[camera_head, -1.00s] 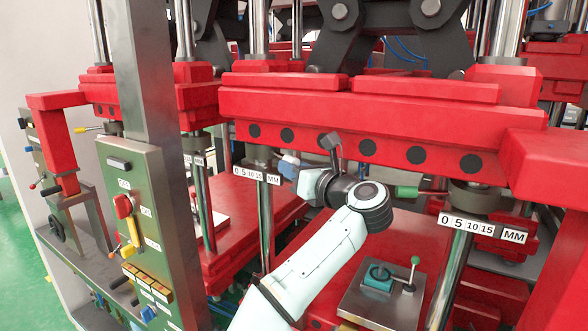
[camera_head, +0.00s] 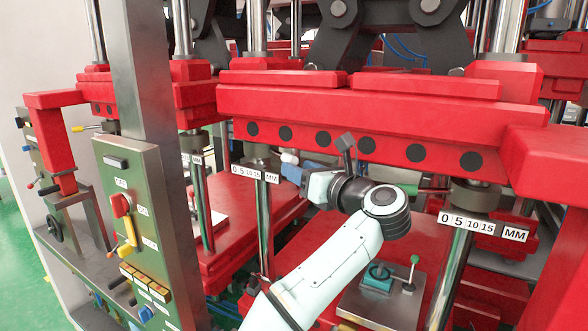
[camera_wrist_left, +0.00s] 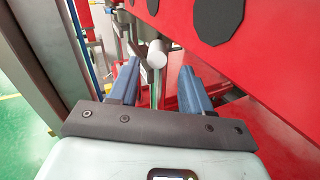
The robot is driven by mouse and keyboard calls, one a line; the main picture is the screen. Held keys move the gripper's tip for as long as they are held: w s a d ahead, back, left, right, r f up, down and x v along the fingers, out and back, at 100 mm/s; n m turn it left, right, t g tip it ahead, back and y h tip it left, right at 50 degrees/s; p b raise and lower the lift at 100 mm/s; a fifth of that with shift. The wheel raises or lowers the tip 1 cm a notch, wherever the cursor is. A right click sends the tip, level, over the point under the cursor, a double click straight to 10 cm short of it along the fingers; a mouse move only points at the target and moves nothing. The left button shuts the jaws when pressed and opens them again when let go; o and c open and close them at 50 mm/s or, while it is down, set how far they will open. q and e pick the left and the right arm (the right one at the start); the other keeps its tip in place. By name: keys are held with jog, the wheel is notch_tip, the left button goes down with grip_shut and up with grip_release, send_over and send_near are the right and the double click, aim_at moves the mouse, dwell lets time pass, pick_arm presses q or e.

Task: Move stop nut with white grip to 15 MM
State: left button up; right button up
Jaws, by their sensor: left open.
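The stop nut with white grip sits on the chrome column under the red press beam, above a scale plate (camera_head: 255,174) marked 0 5 10 15 MM. Its white grip (camera_head: 289,157) shows in the head view just above and left of the blue fingers of my left gripper (camera_head: 292,172). In the left wrist view the round white end of the grip (camera_wrist_left: 157,54) lies ahead, between the tips of my open left gripper (camera_wrist_left: 158,70), apart from both fingers. The nut body is mostly hidden, and which mark it points to cannot be told. My right gripper is not in view.
A second stop nut with a green grip (camera_head: 408,189) is on the right column, with its own scale plate (camera_head: 484,227). The red beam (camera_head: 360,125) runs close above my wrist. A metal block with a green-knobbed lever (camera_head: 385,298) is below. A control panel (camera_head: 132,215) stands left.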

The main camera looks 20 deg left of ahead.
pick_arm(q)
jog(key=v, duration=1)
jog(key=shift+b, duration=0.4)
